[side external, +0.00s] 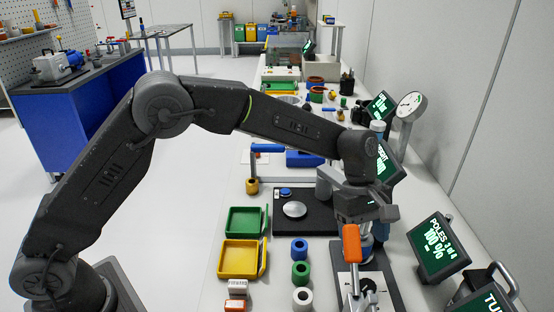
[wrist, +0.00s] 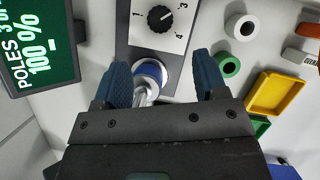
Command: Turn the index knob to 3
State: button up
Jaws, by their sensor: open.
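The index knob (wrist: 160,18) is a black, ridged knob on a white dial plate (wrist: 150,40) at the top of the wrist view. The numerals 1, 3 and 4 show around it, and its exact pointing is too small to tell. The plate also shows low in the side view (side external: 377,291), partly covered by an orange handle (side external: 352,243). My gripper (wrist: 160,70) is open, its blue fingers apart and clear of the knob. A blue-collared metal post (wrist: 150,75) shows between the fingers. In the side view my gripper (side external: 365,210) is above the fixture.
A screen (side external: 437,246) reading POLES 3 of 4, 100 % stands to the right. Blue, green and white rings (side external: 300,272) lie left of the plate. Green (side external: 246,221) and yellow (side external: 240,260) trays are further left. A gauge (side external: 409,106) stands behind.

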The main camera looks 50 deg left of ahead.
jog(key=s+a+r+m+t, duration=0.2)
jog(key=s+a+r+m, duration=0.1)
jog(key=a+r, duration=0.4)
jog(key=s+a+r+m+t+y, duration=0.1)
jog(key=s+a+r+m, duration=0.2)
jog(key=s+a+r, duration=0.3)
jog(key=shift+s+a+r+t+y, duration=0.2)
jog(key=shift+a+r+t+y, duration=0.15)
jog(key=shift+a+r, duration=0.35)
jog(key=s+a+f+m+t+y, duration=0.1)
jog(key=s+a+m+t, duration=0.1)
jog(key=s+a, duration=0.3)
jog(key=s+a+f+m+t+y, duration=0.1)
jog(key=s+a+m, duration=0.4)
jog(key=s, duration=0.6)
jog(key=shift+f+t, duration=0.15)
jog(key=shift+t, duration=0.3)
